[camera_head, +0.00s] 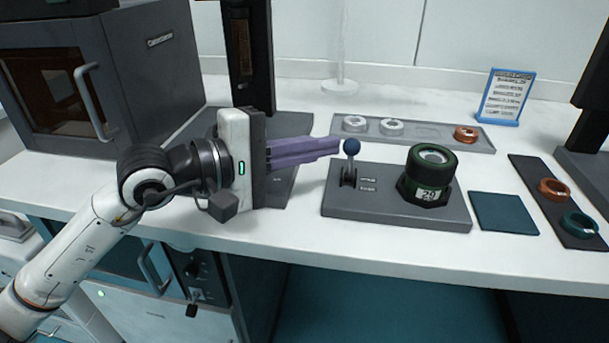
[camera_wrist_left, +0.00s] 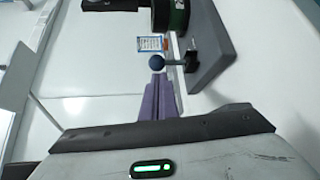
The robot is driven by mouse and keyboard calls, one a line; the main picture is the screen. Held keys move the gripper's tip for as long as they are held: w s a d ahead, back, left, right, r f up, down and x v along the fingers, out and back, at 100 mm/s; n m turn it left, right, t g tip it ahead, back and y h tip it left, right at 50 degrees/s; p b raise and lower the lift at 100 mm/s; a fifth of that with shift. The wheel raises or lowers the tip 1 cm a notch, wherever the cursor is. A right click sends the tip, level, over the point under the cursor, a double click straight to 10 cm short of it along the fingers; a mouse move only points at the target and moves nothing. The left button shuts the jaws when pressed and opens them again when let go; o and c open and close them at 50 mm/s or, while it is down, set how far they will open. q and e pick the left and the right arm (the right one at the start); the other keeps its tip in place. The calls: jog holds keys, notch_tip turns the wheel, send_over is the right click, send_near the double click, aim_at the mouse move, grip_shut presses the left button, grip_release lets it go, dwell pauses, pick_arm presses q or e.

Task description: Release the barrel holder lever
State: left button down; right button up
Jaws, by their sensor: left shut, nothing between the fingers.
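The barrel holder is a grey base plate (camera_head: 395,213) on the white table. Its lever has a blue ball knob (camera_head: 351,146) and stands upright at the plate's left end. A dark green and black lens barrel (camera_head: 428,176) sits upright on the plate, right of the lever. My left gripper (camera_head: 338,147) comes in from the left with its purple fingers shut and empty. In the head view the fingertips are just left of the knob. In the left wrist view the knob (camera_wrist_left: 156,62) is just beyond the fingertips (camera_wrist_left: 158,76); I cannot tell whether they touch. My right gripper is not in view.
A grey tray (camera_head: 480,145) with two pale rings and a copper ring lies behind the holder. A blue-framed sign (camera_head: 504,96) stands behind. A teal pad (camera_head: 503,213) and a dark tray (camera_head: 545,200) with two rings lie to the right. A dark cabinet (camera_head: 150,70) is at left.

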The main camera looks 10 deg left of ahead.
pick_arm(q)
jog(key=b, duration=0.2)
jog(key=s+f+m+b, duration=0.1)
jog(key=shift+d+f+t+h+b, duration=0.15)
jog(key=shift+f+t+h+b, duration=0.1)
jog(key=shift+t+h+b, duration=0.15)
jog(key=s+m+h+b, duration=0.1)
jog(key=b, duration=0.2)
jog(key=shift+r+m+t+b, duration=0.1)
jog(key=shift+m+t+b, duration=0.3)
jog(key=shift+r+p, duration=0.3)
jog(key=shift+r, duration=0.05)
jog(key=shift+s+a+f, duration=0.1)
jog(key=shift+s+a, duration=0.2)
jog(key=shift+a, duration=0.1)
jog(key=b+v, duration=0.2)
jog(key=v, duration=0.6)
jog(key=shift+a+f, duration=0.15)
jog(key=shift+s+a, duration=0.35)
jog(key=shift+s, duration=0.1)
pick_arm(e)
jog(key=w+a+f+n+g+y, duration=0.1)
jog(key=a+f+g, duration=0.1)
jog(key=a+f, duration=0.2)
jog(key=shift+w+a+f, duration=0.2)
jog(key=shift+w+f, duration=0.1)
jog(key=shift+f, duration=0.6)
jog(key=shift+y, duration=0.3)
